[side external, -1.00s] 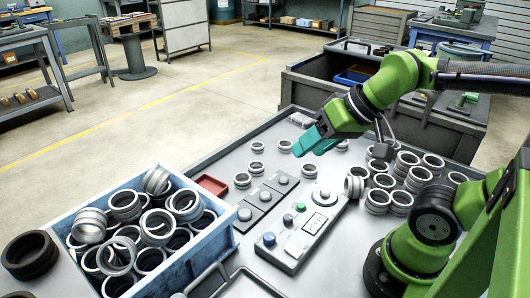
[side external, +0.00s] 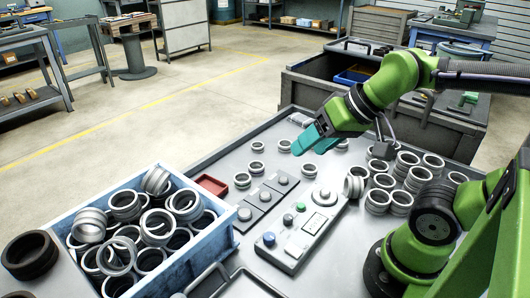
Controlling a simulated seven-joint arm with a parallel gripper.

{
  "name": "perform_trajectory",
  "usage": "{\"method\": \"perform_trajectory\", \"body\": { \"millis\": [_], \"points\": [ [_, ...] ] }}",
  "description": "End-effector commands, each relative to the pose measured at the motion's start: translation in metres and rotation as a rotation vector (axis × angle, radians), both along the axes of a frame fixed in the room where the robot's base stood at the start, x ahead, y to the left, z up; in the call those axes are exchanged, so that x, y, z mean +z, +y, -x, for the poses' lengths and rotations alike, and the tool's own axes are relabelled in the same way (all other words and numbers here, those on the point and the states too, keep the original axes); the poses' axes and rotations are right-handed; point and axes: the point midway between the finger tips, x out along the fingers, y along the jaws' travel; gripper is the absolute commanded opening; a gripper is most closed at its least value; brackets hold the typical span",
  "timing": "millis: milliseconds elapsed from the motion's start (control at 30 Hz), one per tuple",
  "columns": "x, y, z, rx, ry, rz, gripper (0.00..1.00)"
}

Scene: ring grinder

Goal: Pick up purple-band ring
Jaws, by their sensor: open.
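My gripper (side external: 306,143), with teal fingers on a green arm, hangs above the back middle of the grey table. It holds nothing that I can see, and the gap between its fingers is hard to make out. Small grey rings stand near it, one at its left (side external: 285,145) and one further left (side external: 257,147). More rings lie in a group (side external: 405,175) to the right of it, some stacked. No purple band can be made out on any ring at this size.
A blue-and-white crate (side external: 212,238) full of loose rings stands at the front left. A control panel (side external: 298,245) with buttons lies mid-table, with a red tray (side external: 212,184) to its left. Dark rings (side external: 30,254) sit at the far left. A dark bin (side external: 310,90) stands behind the table.

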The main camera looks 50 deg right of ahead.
Motion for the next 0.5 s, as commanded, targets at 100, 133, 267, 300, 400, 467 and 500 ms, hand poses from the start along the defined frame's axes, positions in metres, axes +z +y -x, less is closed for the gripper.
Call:
{"method": "perform_trajectory", "body": {
  "millis": [100, 133, 267, 300, 400, 467, 500],
  "points": [
    [0.0, 0.0, 0.0, 0.0, 0.0, 0.0, 0.78],
    [0.0, 0.0, 0.0, 0.0, 0.0, 0.0, 0.83],
    [0.0, 0.0, 0.0, 0.0, 0.0, 0.0, 0.85],
    [0.0, 0.0, 0.0, 0.0, 0.0, 0.0, 0.85],
    [-0.0002, -0.0001, -0.0001, -0.001, 0.001, 0.0, 0.85],
    [-0.0034, -0.0005, -0.0008, -0.002, 0.014, 0.0, 0.85],
    [-0.0081, -0.0011, -0.002, -0.005, 0.035, -0.001, 0.85]
  ]
}}
